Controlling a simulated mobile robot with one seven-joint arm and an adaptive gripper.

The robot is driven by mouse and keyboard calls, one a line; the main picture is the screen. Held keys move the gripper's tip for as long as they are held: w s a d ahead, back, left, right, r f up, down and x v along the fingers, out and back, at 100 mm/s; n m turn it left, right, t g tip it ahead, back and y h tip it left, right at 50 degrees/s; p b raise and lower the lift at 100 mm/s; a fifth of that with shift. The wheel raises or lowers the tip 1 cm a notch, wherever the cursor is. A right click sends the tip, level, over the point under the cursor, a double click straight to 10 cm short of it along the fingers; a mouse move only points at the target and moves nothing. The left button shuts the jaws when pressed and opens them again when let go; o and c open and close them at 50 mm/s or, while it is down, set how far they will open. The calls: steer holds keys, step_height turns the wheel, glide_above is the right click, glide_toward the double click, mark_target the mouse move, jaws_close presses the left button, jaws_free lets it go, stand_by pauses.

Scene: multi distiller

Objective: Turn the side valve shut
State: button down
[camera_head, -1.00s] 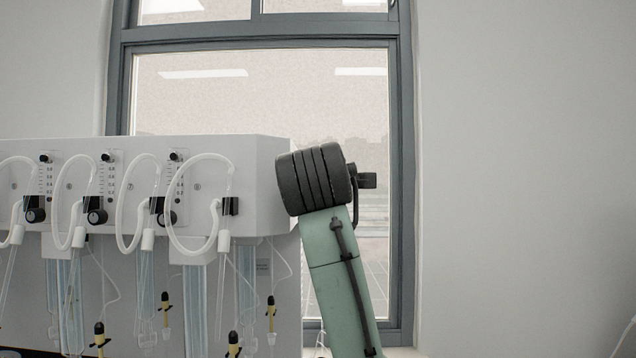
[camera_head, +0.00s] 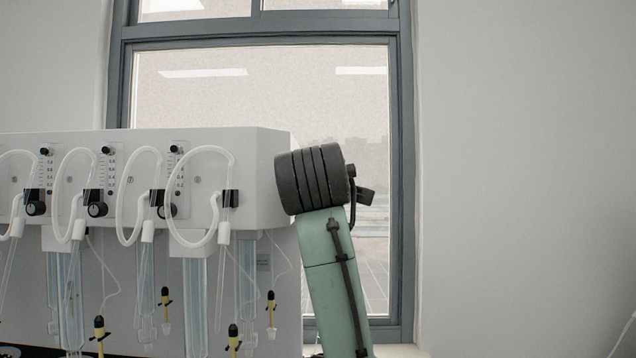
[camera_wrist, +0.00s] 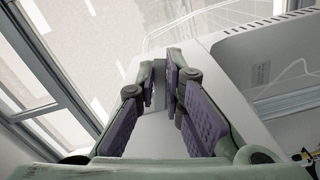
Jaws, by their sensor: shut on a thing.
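The distiller is a white box unit, seen at the left of the head view (camera_head: 265,185); its casing also shows at the right of the wrist view (camera_wrist: 225,95). My gripper (camera_wrist: 160,82) is in the middle of the wrist view, beside the casing. Its two purple-padded fingers are close together at the tips and shut on the side valve. The valve is almost wholly covered by the fingers, so its angle cannot be told. In the head view my arm stands at the distiller's right end and the gripper is hidden.
White looped tubes (camera_head: 172,205), black knobs (camera_head: 97,209) and glass columns (camera_head: 195,300) line the distiller's front. A grey-framed window (camera_head: 403,200) stands behind. The wall at right is bare.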

steer(key=shift+a+f+m, duration=0.15)
steer(key=shift+f+m, duration=0.15)
steer(key=shift+m, duration=0.8)
steer(key=shift+b, duration=0.3)
steer(key=c, duration=1.7)
jaws_free()
steer(key=s, duration=1.2)
